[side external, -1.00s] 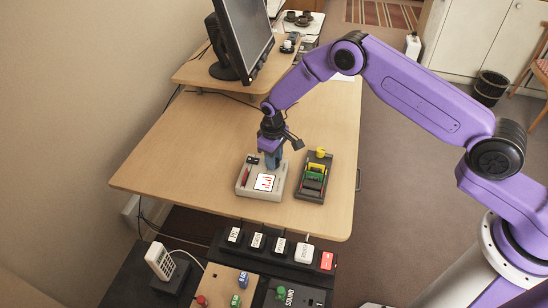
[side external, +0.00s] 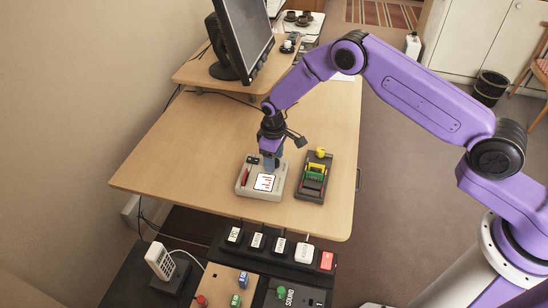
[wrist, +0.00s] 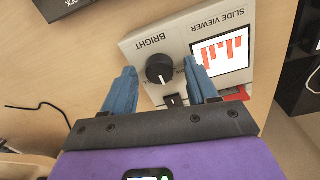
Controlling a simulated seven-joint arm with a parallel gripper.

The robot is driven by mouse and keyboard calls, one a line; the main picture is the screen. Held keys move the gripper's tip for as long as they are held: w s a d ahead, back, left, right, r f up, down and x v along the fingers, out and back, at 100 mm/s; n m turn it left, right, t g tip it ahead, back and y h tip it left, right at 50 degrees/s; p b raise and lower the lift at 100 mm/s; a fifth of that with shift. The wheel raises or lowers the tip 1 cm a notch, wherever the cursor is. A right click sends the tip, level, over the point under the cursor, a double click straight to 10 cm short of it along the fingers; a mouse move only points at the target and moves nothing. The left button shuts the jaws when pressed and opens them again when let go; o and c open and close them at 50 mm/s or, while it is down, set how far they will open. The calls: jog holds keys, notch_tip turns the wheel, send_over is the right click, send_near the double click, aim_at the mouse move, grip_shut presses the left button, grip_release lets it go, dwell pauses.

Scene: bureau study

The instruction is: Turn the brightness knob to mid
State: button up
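The slide viewer (side external: 244,188) is a grey box on the desk with a white screen of red bars; it also shows in the wrist view (wrist: 137,44). Its black round brightness knob (wrist: 160,67), labelled BRIGHT, has a pale mark on its lower side in the wrist view. My gripper (side external: 269,167) is over the box, pointing down. In the wrist view its two blue fingers are open, one on each side of the knob, with a visible gap at each side. I cannot tell how far the tips reach down beside it. In the side view the gripper hides the knob.
A dark device (side external: 310,196) with a yellow knob and green part stands just right of the viewer. A black switch (wrist: 173,100) sits near the knob. A monitor (side external: 243,40) stands behind on a raised shelf. The desk's left side is clear.

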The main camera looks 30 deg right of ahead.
jog(key=shift+r, duration=0.1)
notch_tip(320, 180, up, 17)
jog(key=shift+s+a, duration=0.2)
jog(key=shift+a, duration=0.1)
dwell(0.4)
jog(key=shift+r, duration=0.15)
jog(key=s+d+r+n, duration=0.1)
jog(key=s+r, duration=0.4)
jog(key=s, duration=0.4)
jog(key=s+d+r+n, duration=0.15)
jog(key=s+r, duration=0.25)
jog(key=s, duration=0.5)
jog(key=s+d+n, duration=0.1)
jog(key=s+d, duration=0.3)
jog(key=s, duration=0.3)
jog(key=s+d+r+n, duration=0.1)
jog(key=s+d, duration=0.3)
jog(key=s, duration=0.3)
jog(key=s+d+n, duration=0.1)
jog(key=s+d, duration=0.2)
jog(key=s, duration=0.5)
jog(key=shift+d+r+y, duration=0.15)
jog(key=shift+d+y, duration=0.25)
